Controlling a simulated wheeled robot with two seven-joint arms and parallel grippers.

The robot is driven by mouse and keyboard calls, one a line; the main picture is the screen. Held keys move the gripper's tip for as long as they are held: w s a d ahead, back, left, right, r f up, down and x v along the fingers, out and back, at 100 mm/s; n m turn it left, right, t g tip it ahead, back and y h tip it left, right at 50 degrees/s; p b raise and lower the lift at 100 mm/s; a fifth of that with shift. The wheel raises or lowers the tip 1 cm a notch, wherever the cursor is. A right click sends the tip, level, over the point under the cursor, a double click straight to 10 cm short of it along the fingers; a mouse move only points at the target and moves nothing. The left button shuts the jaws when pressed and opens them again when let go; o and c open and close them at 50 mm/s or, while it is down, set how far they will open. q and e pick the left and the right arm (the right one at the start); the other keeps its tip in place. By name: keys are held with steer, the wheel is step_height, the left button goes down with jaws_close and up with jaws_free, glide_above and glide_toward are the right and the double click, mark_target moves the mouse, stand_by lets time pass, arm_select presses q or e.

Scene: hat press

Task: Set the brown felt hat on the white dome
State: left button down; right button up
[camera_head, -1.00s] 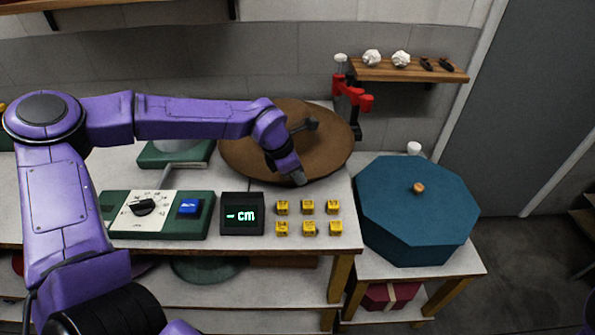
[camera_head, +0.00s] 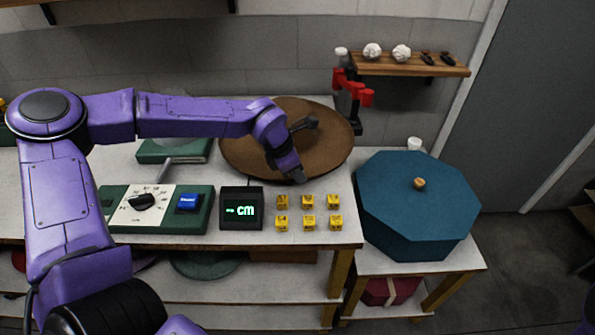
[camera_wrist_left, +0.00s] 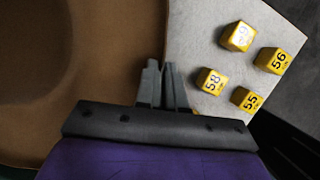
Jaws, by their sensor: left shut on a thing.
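The brown felt hat (camera_head: 240,150) is a wide brown disc at the back right of the worktable, partly covered by my left arm. My left gripper (camera_head: 299,178) is at the hat's front brim edge, shut on it. In the left wrist view the closed fingers (camera_wrist_left: 162,82) meet the brim's edge, and the brown felt (camera_wrist_left: 90,70) fills the left side. The white dome cannot be made out. A green base (camera_head: 150,152) with a pale part on it stands left of the hat, its upper part hidden behind my forearm. My right gripper is out of view.
A green dial panel (camera_head: 112,212), a black "cm" display (camera_head: 241,210) and several yellow numbered cubes (camera_head: 308,211) line the table's front. A blue octagonal box (camera_head: 415,205) stands on a lower table to the right.

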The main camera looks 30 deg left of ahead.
arm_select(q)
steer(key=shift+f, duration=0.1)
steer(key=c, duration=1.2)
jaws_free()
steer(key=shift+o, duration=0.2)
steer(key=v, duration=1)
steer(key=shift+r, duration=0.25)
